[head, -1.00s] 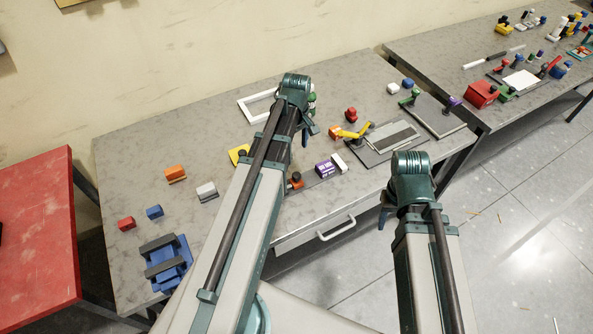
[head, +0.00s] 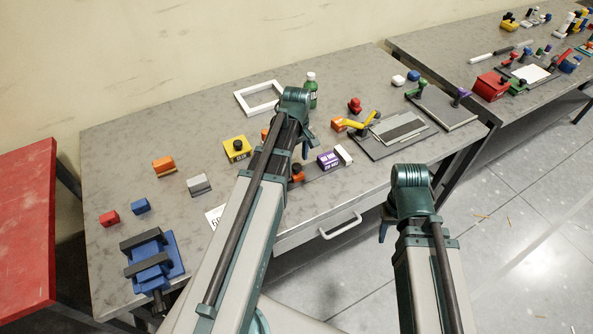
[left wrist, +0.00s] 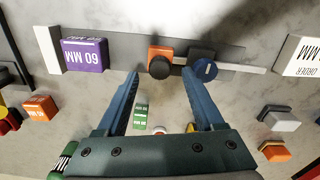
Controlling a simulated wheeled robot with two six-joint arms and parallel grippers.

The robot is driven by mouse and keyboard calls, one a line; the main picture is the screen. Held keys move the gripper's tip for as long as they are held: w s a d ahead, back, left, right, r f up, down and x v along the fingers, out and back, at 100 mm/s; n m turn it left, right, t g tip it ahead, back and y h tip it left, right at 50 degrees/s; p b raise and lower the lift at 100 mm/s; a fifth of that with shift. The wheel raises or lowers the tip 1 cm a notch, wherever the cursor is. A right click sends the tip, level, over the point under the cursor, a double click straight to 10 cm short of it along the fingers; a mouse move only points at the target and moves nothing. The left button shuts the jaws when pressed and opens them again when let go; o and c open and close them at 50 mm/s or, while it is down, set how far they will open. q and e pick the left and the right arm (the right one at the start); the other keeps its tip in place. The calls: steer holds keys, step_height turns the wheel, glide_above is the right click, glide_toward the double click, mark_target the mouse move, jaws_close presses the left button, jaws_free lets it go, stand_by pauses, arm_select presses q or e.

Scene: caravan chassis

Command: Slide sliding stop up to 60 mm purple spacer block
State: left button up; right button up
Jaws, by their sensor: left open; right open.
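The purple 60 mm block (left wrist: 84,55) lies on the dark rail (left wrist: 120,53), beside the white end piece (left wrist: 47,48) in the left wrist view. It also shows in the head view (head: 328,160). The sliding stop appears to be the orange block with a black knob (left wrist: 160,62), on the rail with a gap to the purple block. A dark piece with a blue knob (left wrist: 204,70) sits just right of it. My left gripper (left wrist: 160,78) is open, its fingertips either side of the orange block; contact cannot be told. My right gripper (head: 385,226) is open and empty beyond the table edge.
A yellow block with a black knob (head: 237,149), a white frame (head: 242,104) and a green bottle (head: 311,88) stand behind the rail. A blue vise (head: 174,254) is at the front left. An order card (left wrist: 303,55) lies beyond the rail's end.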

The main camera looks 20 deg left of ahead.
mark_target(297, 171)
arm_select(q)
step_height(297, 171, down, 2)
steer(key=shift+f+b, duration=0.2)
steer(key=shift+b, duration=0.5)
jaws_close()
stand_by(0.9)
